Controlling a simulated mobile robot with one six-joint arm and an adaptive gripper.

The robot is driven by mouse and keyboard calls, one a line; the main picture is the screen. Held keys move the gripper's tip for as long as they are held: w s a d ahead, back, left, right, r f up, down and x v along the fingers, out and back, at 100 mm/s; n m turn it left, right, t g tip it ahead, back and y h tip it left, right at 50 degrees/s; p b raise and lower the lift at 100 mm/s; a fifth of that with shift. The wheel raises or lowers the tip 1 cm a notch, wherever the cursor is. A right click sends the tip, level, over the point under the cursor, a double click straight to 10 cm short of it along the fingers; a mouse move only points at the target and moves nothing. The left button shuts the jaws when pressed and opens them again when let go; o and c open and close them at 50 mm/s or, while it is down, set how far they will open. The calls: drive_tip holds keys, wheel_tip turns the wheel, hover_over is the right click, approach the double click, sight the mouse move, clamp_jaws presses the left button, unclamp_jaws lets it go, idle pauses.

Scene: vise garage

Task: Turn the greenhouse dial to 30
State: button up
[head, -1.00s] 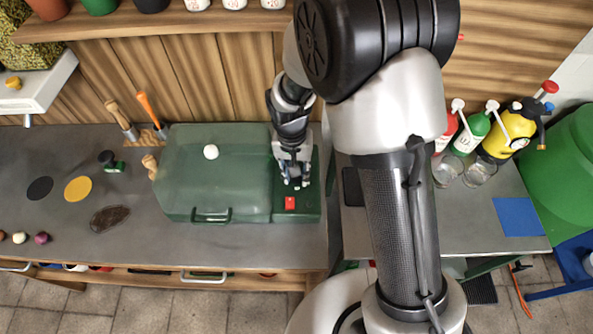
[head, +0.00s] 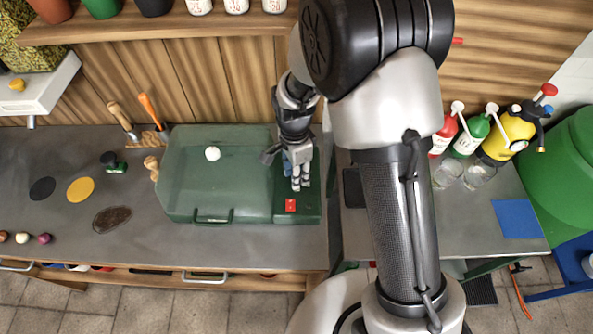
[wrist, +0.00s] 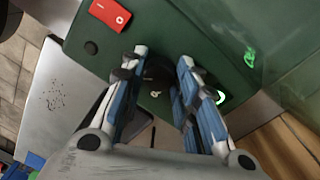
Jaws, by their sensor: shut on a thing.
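The greenhouse (head: 180,190) is a green, see-through box with a white knob on its lid. Its green control panel (head: 311,212) is on its right side. The dial (wrist: 158,68) shows in the wrist view as a dark round knob, partly hidden between the fingers. My gripper (wrist: 160,66) points down at the panel and is shut on the dial, one finger on each side. In the head view my gripper (head: 296,186) hides the dial. Green lit marks (wrist: 249,58) show on the panel, too blurred to read. I cannot read the dial's setting.
A red switch (head: 291,205) sits on the panel close in front of my gripper. Hand tools (head: 150,108) stand left of the greenhouse. Spray bottles (head: 470,135) and glass jars stand on the right table. A shelf (head: 150,28) with pots is above.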

drive_tip(key=m+p, duration=0.1)
drive_tip(key=m, duration=0.3)
drive_tip(key=shift+w+m+p, duration=0.1)
drive_tip(key=shift+m+p, duration=0.25)
drive_tip(key=shift+m, duration=1.35)
drive_tip(key=o, duration=1.1)
drive_tip(key=shift+c, duration=0.2)
wheel_tip(320, 180, up, 12)
drive_tip(key=shift+w+d, duration=0.15)
drive_tip(key=shift+w, duration=0.15)
